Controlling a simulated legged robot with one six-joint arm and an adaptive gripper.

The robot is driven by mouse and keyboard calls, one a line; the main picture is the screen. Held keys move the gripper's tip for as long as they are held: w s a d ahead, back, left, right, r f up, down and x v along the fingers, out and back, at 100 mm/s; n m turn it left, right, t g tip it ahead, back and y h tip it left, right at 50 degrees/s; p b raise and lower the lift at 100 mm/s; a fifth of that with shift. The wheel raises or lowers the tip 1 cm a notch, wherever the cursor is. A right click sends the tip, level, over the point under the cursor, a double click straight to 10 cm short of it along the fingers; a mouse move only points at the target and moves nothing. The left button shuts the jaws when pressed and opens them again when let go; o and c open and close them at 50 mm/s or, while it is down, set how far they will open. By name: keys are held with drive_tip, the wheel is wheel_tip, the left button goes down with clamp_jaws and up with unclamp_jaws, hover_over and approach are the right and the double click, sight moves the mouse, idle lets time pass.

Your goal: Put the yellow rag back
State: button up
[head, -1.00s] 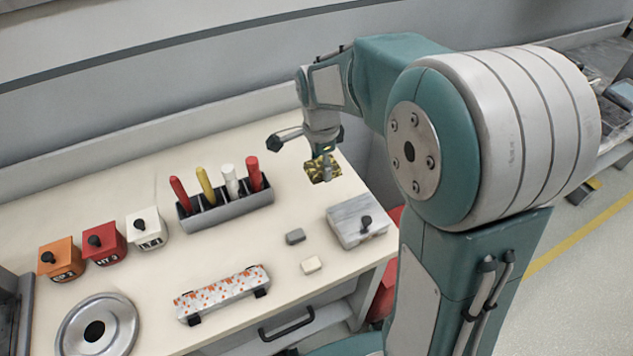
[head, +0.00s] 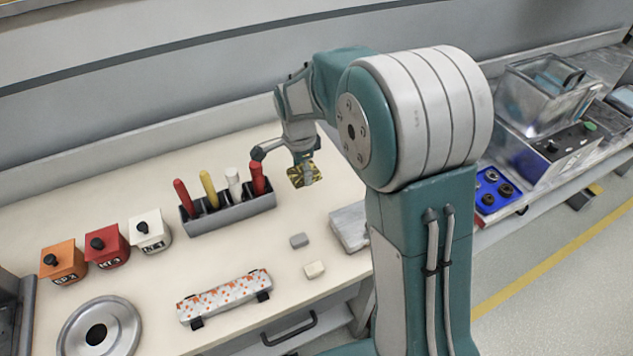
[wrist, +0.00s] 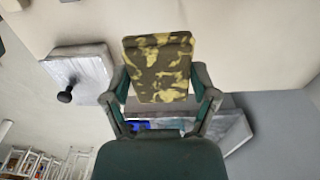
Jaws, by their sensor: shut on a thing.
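My gripper (head: 303,163) is over the right part of the cream bench, just right of the marker rack. It is shut on a yellow and dark camouflage-patterned block or folded cloth (head: 304,176), which looks like the yellow rag. In the wrist view the rag (wrist: 159,66) sits between the two fingers of my gripper (wrist: 163,88) and sticks out past them. I cannot tell whether the rag touches the bench top.
A grey rack (head: 230,213) holds red, yellow and white markers. A marbled box (head: 349,226) with a black knob (wrist: 65,97) is close by.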

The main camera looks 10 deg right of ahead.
hover_over(317, 188)
drive_tip(key=f, duration=0.6)
drive_tip(key=shift+s+a, duration=0.15)
drive_tip(key=shift+a, duration=0.05)
wheel_tip(317, 188, down, 3)
drive_tip(key=shift+d+f, duration=0.1)
drive_tip(key=o, duration=1)
drive_tip(key=shift+f, duration=0.1)
drive_tip(key=shift+c, duration=0.2)
